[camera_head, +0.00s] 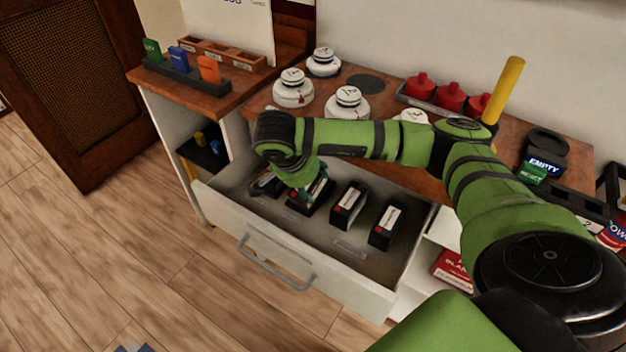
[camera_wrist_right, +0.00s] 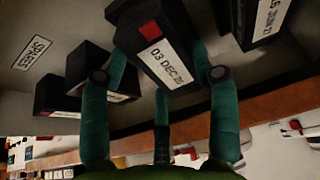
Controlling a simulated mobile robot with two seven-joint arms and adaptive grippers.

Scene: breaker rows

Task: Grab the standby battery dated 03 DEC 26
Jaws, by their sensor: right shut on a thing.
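Several black batteries with white labels stand in a row in the open drawer (camera_head: 345,262) in the head view. My right gripper (camera_head: 306,188) reaches down into the drawer and is shut on the second battery from the left (camera_head: 318,197). In the right wrist view the green fingers (camera_wrist_right: 160,74) lie on both sides of this battery (camera_wrist_right: 143,30). Its label reads "03 DEC" and a year whose last digit is hard to read; a red square sits beside it. I cannot tell whether it is lifted off the drawer floor. My left gripper is out of view.
Neighbouring batteries stand close by: one to the left (camera_head: 265,185) and two to the right (camera_head: 349,204) (camera_head: 387,226). A "SPARES" label (camera_wrist_right: 32,53) is on the drawer floor. White detectors (camera_head: 293,90) and red items (camera_head: 450,95) stand on the wooden top above.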

